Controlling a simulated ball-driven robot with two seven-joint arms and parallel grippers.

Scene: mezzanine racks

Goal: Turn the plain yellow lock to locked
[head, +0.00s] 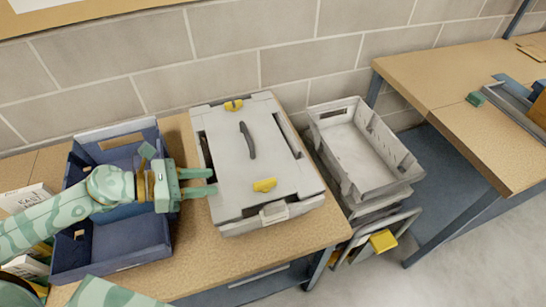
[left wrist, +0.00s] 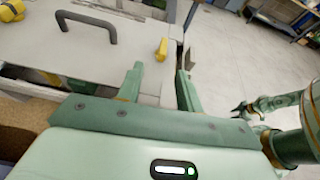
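A pale grey case (head: 235,150) with a dark handle lies on the bench. A plain-looking yellow lock (head: 264,185) sits near its front edge; it also shows in the left wrist view (left wrist: 162,49), beyond my fingertips. A second yellow lock (head: 233,105), with a darker mark, sits near the back edge. My left gripper (head: 211,181) is at the case's left side, left of the plain lock and apart from it. Its fingers (left wrist: 160,72) are spread with nothing between them. My right gripper (left wrist: 242,109) seems to show small at the right of the left wrist view; its fingers are unclear.
A blue crate (head: 120,258) stands left of the case, under my left arm. A grey crate (head: 385,190) stands to the right, above a yellow item (head: 383,241). A wooden table (head: 440,80) is farther right. Floor shows at lower right.

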